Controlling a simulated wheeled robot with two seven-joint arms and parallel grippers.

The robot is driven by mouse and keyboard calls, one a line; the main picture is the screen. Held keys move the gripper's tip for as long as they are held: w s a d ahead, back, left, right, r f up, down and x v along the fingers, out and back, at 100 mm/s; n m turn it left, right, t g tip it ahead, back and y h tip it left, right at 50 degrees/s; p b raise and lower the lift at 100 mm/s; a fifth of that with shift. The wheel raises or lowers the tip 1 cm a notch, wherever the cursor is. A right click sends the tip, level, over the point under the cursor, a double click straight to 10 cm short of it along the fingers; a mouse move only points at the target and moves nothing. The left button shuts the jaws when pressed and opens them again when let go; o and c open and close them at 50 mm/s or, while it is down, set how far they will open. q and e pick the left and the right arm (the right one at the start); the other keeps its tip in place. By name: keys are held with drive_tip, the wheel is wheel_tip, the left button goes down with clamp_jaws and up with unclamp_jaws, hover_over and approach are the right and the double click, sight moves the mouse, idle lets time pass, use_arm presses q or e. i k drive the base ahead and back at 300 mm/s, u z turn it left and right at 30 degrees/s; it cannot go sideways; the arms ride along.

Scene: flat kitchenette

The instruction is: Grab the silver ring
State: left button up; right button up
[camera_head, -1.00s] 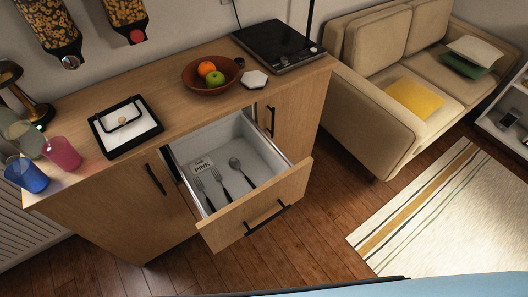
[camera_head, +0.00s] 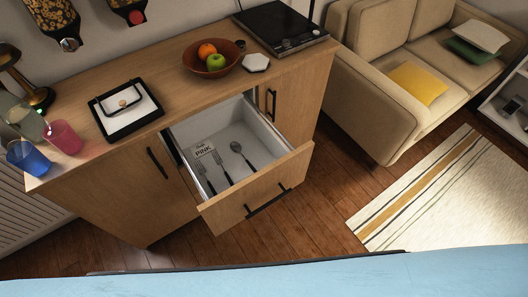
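I cannot make out a silver ring for certain in the head view. A black-framed tray (camera_head: 153,113) on the wooden cabinet top holds a white, black-edged item (camera_head: 110,103) with a tiny round detail, too small to identify. Neither of my grippers is in view.
On the cabinet stand a blue cup (camera_head: 27,160), a pink cup (camera_head: 65,138), a fruit bowl (camera_head: 210,66) and a black hob (camera_head: 280,27). A beige sofa (camera_head: 365,105) stands right. A pale blue surface (camera_head: 260,281) spans the bottom. Wooden floor lies between.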

sight(242, 44)
drive_tip(key=u, duration=3.8)
drive_tip(key=k, duration=1.55)
drive_tip(key=z, duration=2.2)
drive_tip(key=i, duration=0.1)
drive_tip(key=u, duration=0.35)
